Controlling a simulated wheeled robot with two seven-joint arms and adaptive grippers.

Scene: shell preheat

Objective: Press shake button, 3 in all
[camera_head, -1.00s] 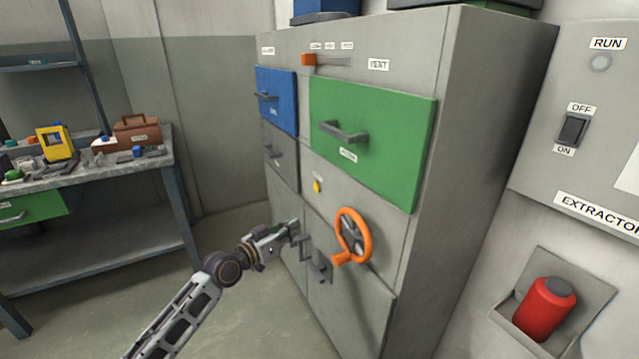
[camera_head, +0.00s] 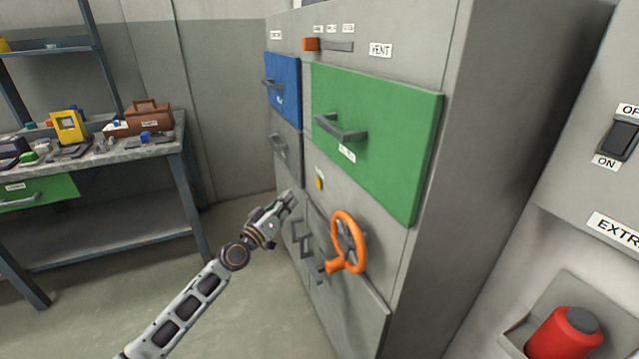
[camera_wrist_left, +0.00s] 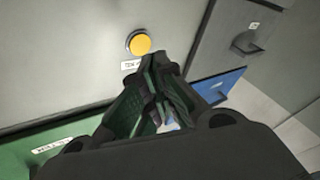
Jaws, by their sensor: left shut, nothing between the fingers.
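The yellow round button (camera_head: 319,183) is on the grey cabinet front (camera_head: 335,186), below the green door and above the orange handwheel. In the left wrist view the button (camera_wrist_left: 139,44) shows in a dark ring with a small white label (camera_wrist_left: 131,64) under it, too oblique to read fully. My left gripper (camera_head: 288,197) is shut and empty, to the left of the button and a little lower in the head view. In the left wrist view its fingertips (camera_wrist_left: 152,62) are close beside the button, and contact is not visible. My right gripper is not in view.
The green door (camera_head: 375,140), blue door (camera_head: 283,90) and orange handwheel (camera_head: 347,243) stick out from the cabinet. A workbench (camera_head: 95,155) stands at left. A red cylinder (camera_head: 565,335) is at lower right. Floor left of the cabinet is clear.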

